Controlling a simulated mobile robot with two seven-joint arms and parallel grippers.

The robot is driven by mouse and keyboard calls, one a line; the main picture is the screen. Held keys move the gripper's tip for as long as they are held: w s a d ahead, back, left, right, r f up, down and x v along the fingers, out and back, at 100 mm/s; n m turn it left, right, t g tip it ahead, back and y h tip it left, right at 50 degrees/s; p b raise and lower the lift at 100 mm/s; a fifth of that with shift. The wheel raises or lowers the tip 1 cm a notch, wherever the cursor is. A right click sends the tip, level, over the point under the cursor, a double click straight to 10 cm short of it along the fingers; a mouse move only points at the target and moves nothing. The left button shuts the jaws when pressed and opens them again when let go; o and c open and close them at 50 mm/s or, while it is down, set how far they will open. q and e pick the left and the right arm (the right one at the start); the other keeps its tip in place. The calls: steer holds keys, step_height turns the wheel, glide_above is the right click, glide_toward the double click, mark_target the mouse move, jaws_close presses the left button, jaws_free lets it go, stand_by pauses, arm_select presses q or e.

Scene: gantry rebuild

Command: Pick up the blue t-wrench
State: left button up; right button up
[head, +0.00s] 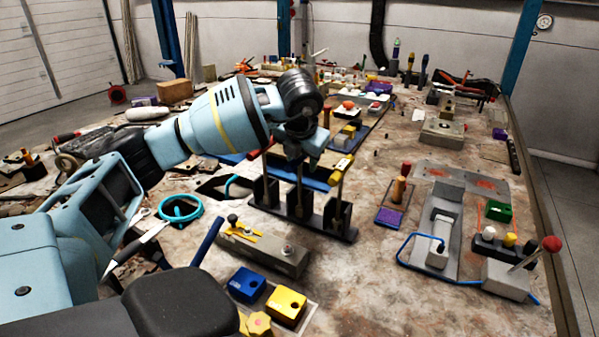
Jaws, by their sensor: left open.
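A dark rack (325,232) with three black uprights stands near the middle of the table. A T-wrench with a yellow handle (342,167) stands upright in its right slot. A thin shaft (299,188) rises from the middle slot to just under my left gripper. My gripper covers its top, so I cannot confirm that it is the blue T-wrench. My left gripper (301,150) is open over the rack, pointing down. I cannot tell whether its fingers touch anything. My right gripper is not in view.
A grey block (262,250) with a yellow piece stands in front of the rack. Blue (246,284) and yellow (287,305) blocks lie nearer. A grey fixture (440,230) with a blue cable is to the right. Bare table (375,270) lies between.

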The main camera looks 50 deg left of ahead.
arm_select(q)
steer(key=shift+w+a+f, duration=0.1)
steer(key=shift+w+f, duration=0.1)
steer(key=shift+f, duration=0.3)
jaws_close()
stand_by(1.1)
